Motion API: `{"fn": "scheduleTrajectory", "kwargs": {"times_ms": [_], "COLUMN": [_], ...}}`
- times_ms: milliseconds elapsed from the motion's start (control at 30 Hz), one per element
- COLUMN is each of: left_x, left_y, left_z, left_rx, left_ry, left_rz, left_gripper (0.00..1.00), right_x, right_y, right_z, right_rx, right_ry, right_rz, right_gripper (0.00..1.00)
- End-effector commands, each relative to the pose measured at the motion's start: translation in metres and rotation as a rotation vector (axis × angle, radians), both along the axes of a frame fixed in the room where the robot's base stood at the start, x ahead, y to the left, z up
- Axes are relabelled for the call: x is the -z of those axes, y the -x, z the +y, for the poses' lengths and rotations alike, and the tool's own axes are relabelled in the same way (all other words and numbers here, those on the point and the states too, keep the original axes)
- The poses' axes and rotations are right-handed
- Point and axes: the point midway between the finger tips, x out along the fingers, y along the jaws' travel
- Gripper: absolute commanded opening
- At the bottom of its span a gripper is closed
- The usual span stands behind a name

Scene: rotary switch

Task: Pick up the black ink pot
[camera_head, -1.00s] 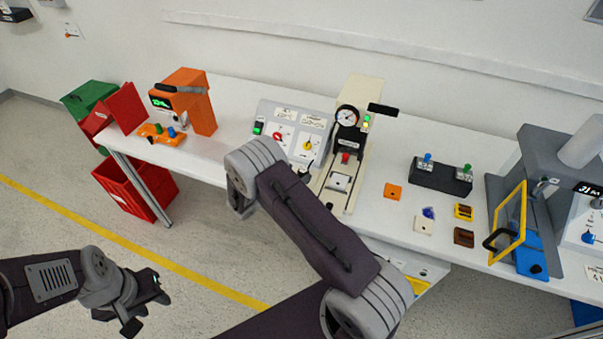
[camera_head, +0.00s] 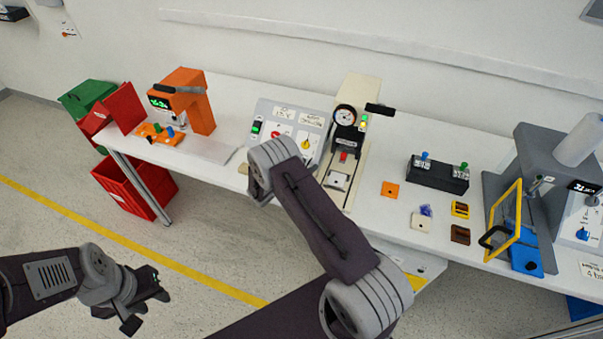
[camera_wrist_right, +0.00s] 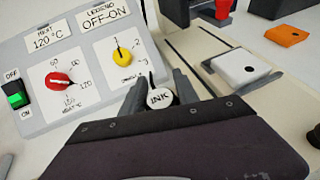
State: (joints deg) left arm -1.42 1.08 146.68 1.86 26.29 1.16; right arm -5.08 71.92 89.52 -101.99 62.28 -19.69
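The ink pot (camera_wrist_right: 160,99) shows in the right wrist view as a small round pot with a white top marked INK. It stands in front of the heater panel, between the two fingers of my right gripper (camera_wrist_right: 160,88). The fingers are apart on either side of it, and I see no clear contact. The lower part of the pot is hidden by my gripper body. In the head view my right wrist covers the pot and the fingers. My left gripper (camera_head: 146,304) is open and empty above the floor, away from the table.
A control panel (camera_wrist_right: 85,72) with red and yellow knobs stands just behind the pot. A cream press (camera_head: 350,130) with a white block (camera_wrist_right: 241,68) is to the right. Orange (camera_head: 389,189), yellow and brown pieces lie further right. An orange machine (camera_head: 190,105) stands left.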

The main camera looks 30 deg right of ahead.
Motion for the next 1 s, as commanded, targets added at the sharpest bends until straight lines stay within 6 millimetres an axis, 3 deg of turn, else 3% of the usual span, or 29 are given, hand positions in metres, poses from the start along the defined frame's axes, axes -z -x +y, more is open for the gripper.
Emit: {"fn": "scheduleTrajectory", "kwargs": {"times_ms": [300, 533, 1000], "left_x": [0.0, 0.003, 0.011], "left_y": [0.0, 0.0, 0.0], "left_z": [0.0, 0.0, 0.0], "left_rx": [0.0, 0.0, 0.0], "left_ry": [0.0, 0.0, 0.0], "left_rz": [0.0, 0.0, 0.0], "left_gripper": [0.36, 0.36, 0.36], "right_x": [-0.004, -0.041, -0.101], "right_y": [0.0, -0.001, 0.097], "right_z": [0.0, 0.0, -0.029], "right_rx": [0.0, 0.0, 0.001], "right_ry": [0.0, 0.0, 0.0], "right_rz": [-0.001, -0.005, -0.002], "right_gripper": [0.0, 0.0, 0.0]}}
